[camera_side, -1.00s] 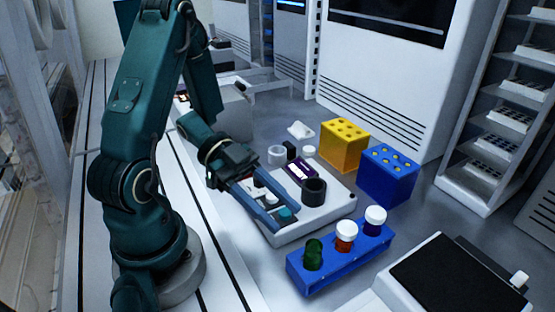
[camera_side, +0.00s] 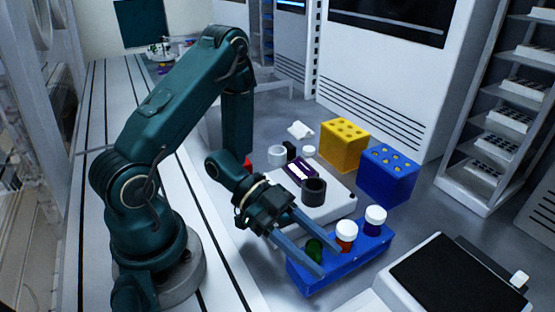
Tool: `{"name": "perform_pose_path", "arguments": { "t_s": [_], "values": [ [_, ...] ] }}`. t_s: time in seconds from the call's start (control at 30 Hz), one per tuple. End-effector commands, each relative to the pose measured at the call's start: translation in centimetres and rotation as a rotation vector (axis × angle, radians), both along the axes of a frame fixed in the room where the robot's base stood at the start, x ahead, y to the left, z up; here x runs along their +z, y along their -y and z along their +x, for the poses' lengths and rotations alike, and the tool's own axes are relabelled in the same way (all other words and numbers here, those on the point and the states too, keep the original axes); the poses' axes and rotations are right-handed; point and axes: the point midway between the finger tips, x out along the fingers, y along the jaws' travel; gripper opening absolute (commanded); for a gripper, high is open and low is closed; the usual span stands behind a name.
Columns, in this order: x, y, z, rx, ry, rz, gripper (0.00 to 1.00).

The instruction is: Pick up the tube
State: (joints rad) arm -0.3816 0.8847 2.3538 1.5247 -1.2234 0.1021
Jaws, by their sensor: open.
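A blue rack (camera_side: 350,265) stands at the front centre and holds three tubes.
Behind the rack is a white instrument (camera_side: 334,205) with a black ring (camera_side: 313,191) on top. A yellow block (camera_side: 343,146) and a blue block (camera_side: 388,176) stand further back. A white device with a black top (camera_side: 448,272) is at the front right.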

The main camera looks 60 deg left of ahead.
Motion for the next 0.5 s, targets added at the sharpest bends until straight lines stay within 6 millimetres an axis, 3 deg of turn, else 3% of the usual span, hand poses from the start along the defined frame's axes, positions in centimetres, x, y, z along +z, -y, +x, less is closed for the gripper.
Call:
{"name": "perform_pose_path", "arguments": {
  "t_s": [0.2,0.5],
  "values": [
    [-0.8,1.9,0.7,-0.004,0.001,0.000,0.50],
    [-0.9,2.2,0.9,0.000,0.001,0.000,0.50]
  ]
}}
